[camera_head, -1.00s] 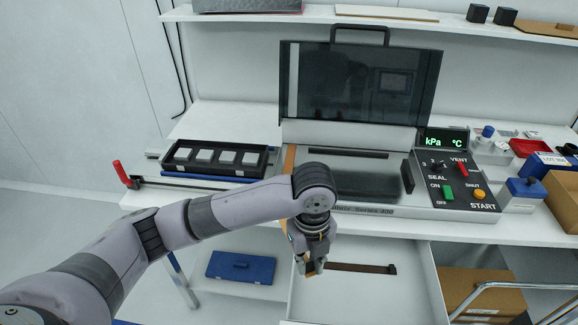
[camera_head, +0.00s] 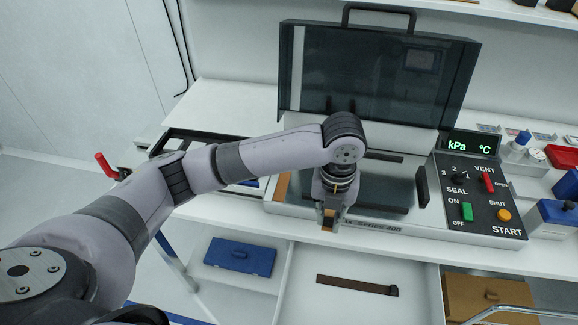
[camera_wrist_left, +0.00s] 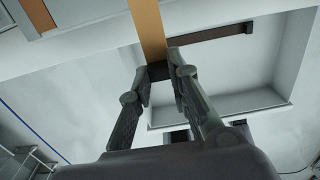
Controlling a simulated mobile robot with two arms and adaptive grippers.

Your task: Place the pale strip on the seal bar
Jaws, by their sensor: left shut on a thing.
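My left gripper (camera_head: 331,214) is shut on a tan strip (camera_head: 328,222), mostly hidden by the gripper in the head view. In the left wrist view the strip (camera_wrist_left: 148,25) runs up out of frame from between the fingertips (camera_wrist_left: 160,68). The gripper is at the front edge of the sealing machine, above the open drawer. The machine's dark lid (camera_head: 370,75) stands open. A dark bar (camera_head: 385,157) crosses the back of its chamber; my arm partly hides the chamber. My right gripper is out of view.
A dark brown strip (camera_head: 357,285) lies in the open drawer (camera_head: 305,265). Another tan strip (camera_head: 281,188) lies along the machine's left side. A control panel (camera_head: 478,195) is at right. A black tray (camera_head: 205,140) at left is partly behind my arm. A blue case (camera_head: 240,257) sits below.

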